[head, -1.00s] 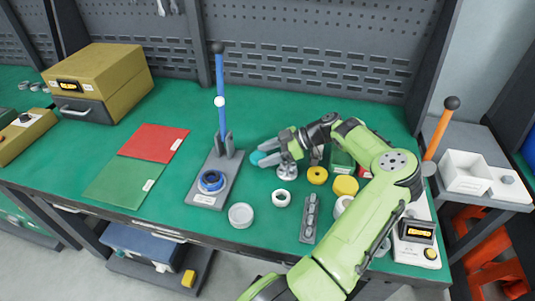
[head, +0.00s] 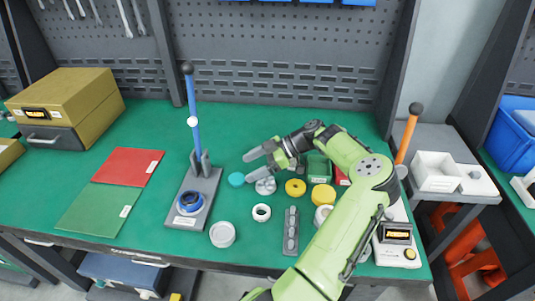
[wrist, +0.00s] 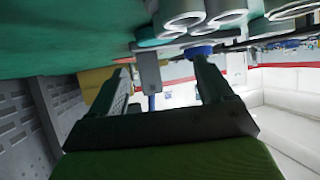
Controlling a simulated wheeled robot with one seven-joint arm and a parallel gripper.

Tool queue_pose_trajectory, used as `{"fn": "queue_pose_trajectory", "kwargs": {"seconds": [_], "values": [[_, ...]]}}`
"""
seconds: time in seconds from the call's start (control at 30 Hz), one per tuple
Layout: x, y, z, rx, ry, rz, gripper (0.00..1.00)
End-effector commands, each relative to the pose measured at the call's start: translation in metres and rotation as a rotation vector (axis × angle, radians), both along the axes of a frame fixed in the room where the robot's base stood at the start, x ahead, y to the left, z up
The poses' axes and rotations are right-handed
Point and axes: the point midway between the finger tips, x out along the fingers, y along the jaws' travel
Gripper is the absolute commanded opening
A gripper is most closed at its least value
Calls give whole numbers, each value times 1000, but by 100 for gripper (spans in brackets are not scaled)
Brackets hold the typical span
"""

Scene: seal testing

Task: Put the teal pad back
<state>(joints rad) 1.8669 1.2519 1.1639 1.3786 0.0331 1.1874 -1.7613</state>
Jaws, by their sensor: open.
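The teal pad (head: 236,179) is a small round disc lying flat on the green bench mat, just right of the lever press. My gripper (head: 251,161) is open with nothing between its fingers. Its fingertips point left and are just above and right of the pad in the head view, apart from it. The pale grey disc (head: 265,186) with holes sits right below the fingers. In the wrist view, my two open fingers (wrist: 163,70) show with empty space between them. A teal patch at the top there may be the pad; I cannot tell.
The lever press (head: 193,195) with a blue ring and upright blue handle stands left. A white ring (head: 261,212), grey cup (head: 222,234), yellow ring (head: 295,188) and grey strip (head: 291,231) stand in front and right. Red (head: 127,167) and green (head: 98,208) sheets lie left.

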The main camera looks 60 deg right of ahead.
Motion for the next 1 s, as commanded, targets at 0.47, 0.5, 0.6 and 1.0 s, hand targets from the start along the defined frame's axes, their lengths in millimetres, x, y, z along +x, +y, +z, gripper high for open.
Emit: {"fn": "queue_pose_trajectory", "kwargs": {"seconds": [0.47,0.5,0.6,1.0], "values": [[-60,-50,47,-7,-6,0,80],[-61,-50,47,-7,-5,1,80],[-60,-49,46,-8,-5,2,80],[58,140,92,-225,699,142,80]]}}
